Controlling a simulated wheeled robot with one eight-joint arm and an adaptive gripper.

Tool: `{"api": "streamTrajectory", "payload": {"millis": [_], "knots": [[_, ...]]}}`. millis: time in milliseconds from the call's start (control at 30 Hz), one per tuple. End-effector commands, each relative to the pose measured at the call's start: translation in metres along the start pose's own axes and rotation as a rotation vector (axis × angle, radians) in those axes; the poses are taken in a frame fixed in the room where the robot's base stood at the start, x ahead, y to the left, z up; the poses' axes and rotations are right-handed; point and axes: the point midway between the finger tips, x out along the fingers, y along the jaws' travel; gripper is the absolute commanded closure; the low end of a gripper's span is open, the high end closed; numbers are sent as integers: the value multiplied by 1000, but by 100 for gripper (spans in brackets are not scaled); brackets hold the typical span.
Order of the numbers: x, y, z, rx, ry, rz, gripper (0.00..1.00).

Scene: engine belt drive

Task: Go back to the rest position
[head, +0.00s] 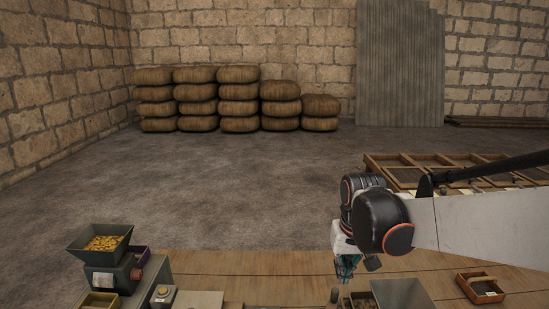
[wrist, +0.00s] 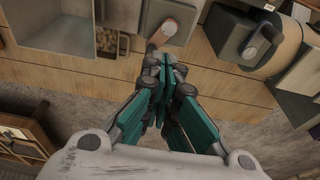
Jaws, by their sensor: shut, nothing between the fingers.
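My gripper (head: 346,268) hangs from the end of my arm at the right of the head view, pointing down over the wooden bench. In the wrist view my gripper (wrist: 161,68) has its teal fingers together, with nothing between them.
A hopper (head: 103,242) with yellow pieces stands at the bench's left. A small tray (head: 481,288) lies at the right. A wooden frame (head: 400,161) is behind my arm. Stacked sacks (head: 239,92) line the back wall; the floor between is clear.

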Motion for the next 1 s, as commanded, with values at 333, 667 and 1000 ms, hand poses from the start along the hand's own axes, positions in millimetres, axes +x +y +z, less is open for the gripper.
{"api": "streamTrajectory", "payload": {"millis": [333, 667, 1000], "knots": [[-34, 14, 66, 0, 153, -2, 100], [-40, 25, 130, -2, 299, 2, 100], [-28, 32, 177, -3, 416, 10, 100]]}}
